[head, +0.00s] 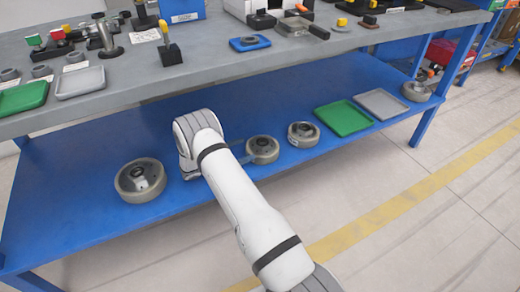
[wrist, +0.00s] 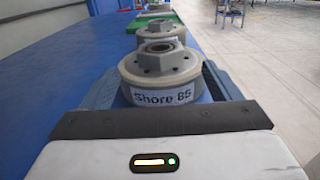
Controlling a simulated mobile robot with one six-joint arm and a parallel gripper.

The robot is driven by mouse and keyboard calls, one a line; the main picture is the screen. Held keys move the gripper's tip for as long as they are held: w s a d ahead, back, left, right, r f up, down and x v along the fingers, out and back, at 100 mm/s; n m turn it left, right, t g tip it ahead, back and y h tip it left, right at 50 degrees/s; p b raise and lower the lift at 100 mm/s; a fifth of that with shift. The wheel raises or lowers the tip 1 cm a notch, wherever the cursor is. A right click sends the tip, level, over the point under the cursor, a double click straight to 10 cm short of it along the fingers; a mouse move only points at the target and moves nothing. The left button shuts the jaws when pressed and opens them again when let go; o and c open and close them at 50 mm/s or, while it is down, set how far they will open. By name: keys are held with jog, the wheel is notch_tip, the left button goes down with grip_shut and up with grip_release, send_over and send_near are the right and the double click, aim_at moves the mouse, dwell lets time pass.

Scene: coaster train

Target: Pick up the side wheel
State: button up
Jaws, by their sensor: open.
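A grey wheel with a dark hub and a "Shore 85" label (wrist: 162,95) sits flat on the blue lower shelf, right in front of my gripper (wrist: 162,76). The blue-grey fingers are open, one on each side of the wheel; I cannot tell whether they touch it. In the head view the same wheel (head: 263,150) is beside the end of my arm, with part of my gripper (head: 243,153) visible there. A second, similar wheel (wrist: 161,31) stands just beyond it; it also shows in the head view (head: 303,134). Which is called the side wheel is not marked.
A larger wheel (head: 140,180) lies on the lower shelf (head: 75,180) at left. A green tray (head: 344,118), a grey tray (head: 382,104) and another wheel (head: 416,91) lie to the right. The workbench top (head: 200,65) overhangs the shelf and holds parts and tools.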

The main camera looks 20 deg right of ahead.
aim_at(259, 143)
jog(key=d+b, duration=0.2)
jog(key=d, duration=0.5)
jog(key=shift+w+d, duration=0.1)
jog(key=shift+d, duration=0.05)
jog(key=shift+c, duration=0.3)
grip_shut()
jog(key=shift+r, duration=0.2)
dwell(0.3)
